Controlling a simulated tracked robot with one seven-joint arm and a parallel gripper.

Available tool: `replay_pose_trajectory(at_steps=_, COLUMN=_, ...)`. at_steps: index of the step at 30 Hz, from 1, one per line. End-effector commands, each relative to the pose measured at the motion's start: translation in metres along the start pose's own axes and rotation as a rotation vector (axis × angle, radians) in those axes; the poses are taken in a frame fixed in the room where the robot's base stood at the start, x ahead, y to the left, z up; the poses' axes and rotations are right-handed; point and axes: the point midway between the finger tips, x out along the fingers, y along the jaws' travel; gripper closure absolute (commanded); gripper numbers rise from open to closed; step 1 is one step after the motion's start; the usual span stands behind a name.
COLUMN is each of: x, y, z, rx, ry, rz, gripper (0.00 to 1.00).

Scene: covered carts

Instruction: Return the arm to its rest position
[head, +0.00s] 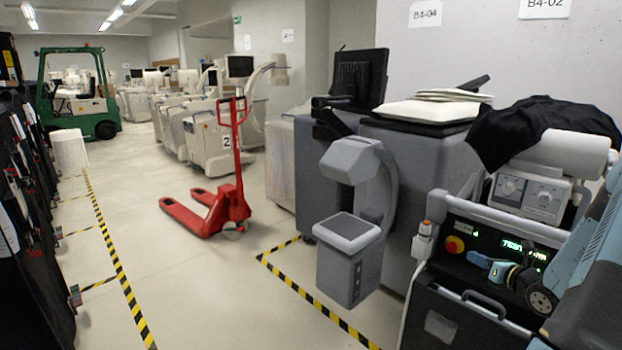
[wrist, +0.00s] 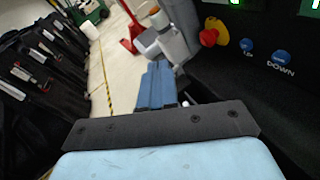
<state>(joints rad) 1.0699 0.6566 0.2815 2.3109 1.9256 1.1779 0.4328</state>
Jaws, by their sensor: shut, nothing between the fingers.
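My gripper (head: 478,259) shows in the head view at the lower right, in front of the dark control panel of the near cart. Its light blue fingers point left, toward the red and yellow stop button (head: 454,244). In the wrist view the blue fingers (wrist: 157,85) lie together, with nothing held between them. My arm reaches in from the right edge of the head view, with its blue links close to the cart front.
The near cart (head: 455,320) carries a white unit with dials (head: 528,195) and a black cloth (head: 545,128). A white holder with an orange cap (head: 424,240) is on its left side. A grey machine (head: 350,250) stands left; a red pallet jack (head: 215,208) is on open floor.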

Motion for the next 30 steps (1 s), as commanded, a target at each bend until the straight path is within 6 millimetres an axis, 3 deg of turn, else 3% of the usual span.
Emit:
replay_pose_trajectory(at_steps=1, x=0.007, y=0.022, z=0.010, rx=-0.070, ry=0.029, rz=0.056, gripper=1.00)
replay_pose_trajectory(at_steps=6, x=0.018, y=0.090, z=0.029, rx=-0.294, ry=0.126, rz=0.236, gripper=1.00)
replay_pose_trajectory(at_steps=13, x=0.015, y=0.176, z=0.043, rx=-0.603, ry=0.241, rz=0.468, gripper=1.00)
replay_pose_trajectory(at_steps=21, x=-0.008, y=0.261, z=0.051, rx=-0.976, ry=0.355, rz=0.719, gripper=1.00)
replay_pose_trajectory(at_steps=30, x=-0.051, y=0.329, z=0.055, rx=-1.409, ry=0.455, rz=0.964, gripper=1.00)
